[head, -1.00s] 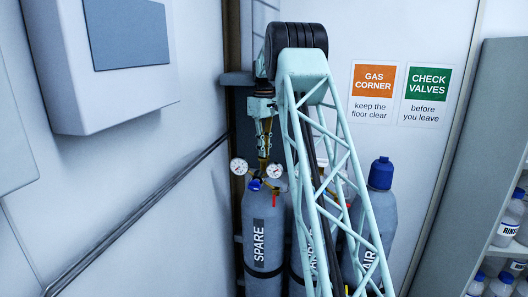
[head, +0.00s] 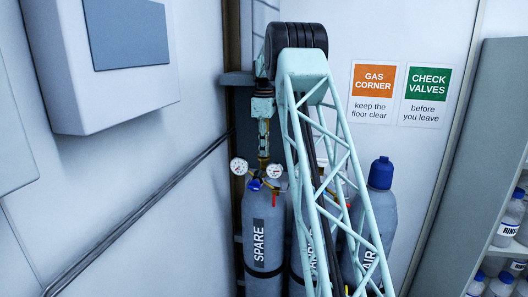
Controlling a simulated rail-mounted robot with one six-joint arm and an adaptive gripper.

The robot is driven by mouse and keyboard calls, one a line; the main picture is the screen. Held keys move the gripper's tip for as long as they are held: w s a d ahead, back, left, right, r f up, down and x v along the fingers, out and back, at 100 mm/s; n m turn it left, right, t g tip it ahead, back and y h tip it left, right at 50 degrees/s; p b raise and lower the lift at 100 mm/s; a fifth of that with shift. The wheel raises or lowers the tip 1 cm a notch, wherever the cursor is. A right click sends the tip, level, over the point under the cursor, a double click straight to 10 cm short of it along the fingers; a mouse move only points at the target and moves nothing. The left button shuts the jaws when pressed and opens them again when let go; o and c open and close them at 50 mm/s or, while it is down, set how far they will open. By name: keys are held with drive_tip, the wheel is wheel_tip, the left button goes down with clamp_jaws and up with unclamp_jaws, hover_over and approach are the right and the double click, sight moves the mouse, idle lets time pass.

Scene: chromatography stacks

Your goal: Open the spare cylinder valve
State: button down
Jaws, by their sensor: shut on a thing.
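The grey spare cylinder (head: 263,268) stands upright in the corner with "SPARE" on its label. Two round gauges sit at its top, one on the left (head: 239,166) and one on the right (head: 274,171), with a blue fitting (head: 255,185) below them. My gripper (head: 264,161) points straight down over the cylinder's top, between the gauges. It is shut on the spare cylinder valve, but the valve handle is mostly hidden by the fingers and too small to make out.
Other grey cylinders stand to the right, partly behind my arm; one has a blue cap (head: 381,172). A wall rail (head: 140,221) runs along the left wall below a wall box (head: 130,95). A shelf with bottles (head: 508,222) is at the right.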

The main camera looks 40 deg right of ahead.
drive_tip(key=shift+r, duration=0.1)
drive_tip(key=c, duration=2.8)
unclamp_jaws()
wheel_tip(320, 180, up, 12)
drive_tip(key=shift+f, duration=0.1)
drive_tip(key=shift+a, duration=0.1)
